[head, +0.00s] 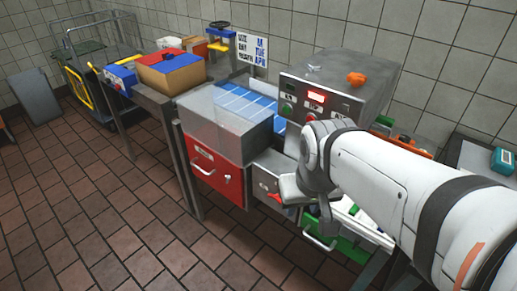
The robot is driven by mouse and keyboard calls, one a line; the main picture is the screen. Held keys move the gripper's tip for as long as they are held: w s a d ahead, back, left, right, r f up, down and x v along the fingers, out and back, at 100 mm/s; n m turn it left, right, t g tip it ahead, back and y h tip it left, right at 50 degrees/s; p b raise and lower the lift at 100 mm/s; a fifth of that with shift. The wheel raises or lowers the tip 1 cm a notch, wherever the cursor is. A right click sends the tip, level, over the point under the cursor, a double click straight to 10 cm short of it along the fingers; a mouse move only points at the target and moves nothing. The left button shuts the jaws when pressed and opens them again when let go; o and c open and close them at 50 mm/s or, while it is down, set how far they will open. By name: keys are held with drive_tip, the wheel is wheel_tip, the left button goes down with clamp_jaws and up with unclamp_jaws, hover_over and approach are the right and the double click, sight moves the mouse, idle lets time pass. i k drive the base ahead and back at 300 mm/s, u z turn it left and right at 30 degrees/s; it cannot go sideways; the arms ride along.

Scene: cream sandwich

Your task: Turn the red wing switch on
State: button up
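A small red piece (275,198), which looks like the red wing switch, sits low on the front of a grey metal box (264,178). It is partly hidden, and I cannot tell its setting. My gripper (293,193) is just to the right of it, in front of the machine. The gap between gripper and red piece is too small to judge, so I cannot tell whether they touch. The fingers are seen from behind and their opening is unclear.
A red-fronted drawer (215,172) is to the left. A side table (150,97) holds several boxes. The tiled floor at left is clear.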

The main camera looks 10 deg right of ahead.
sight(276, 196)
drive_tip(key=u, duration=0.05)
drive_tip(key=i, duration=0.5)
drive_tip(key=z, duration=0.05)
drive_tip(key=k, duration=0.5)
drive_tip(key=z, duration=1.3)
drive_tip(key=k, duration=1.6)
drive_tip(key=u, duration=0.65)
drive_tip(key=i, duration=1)
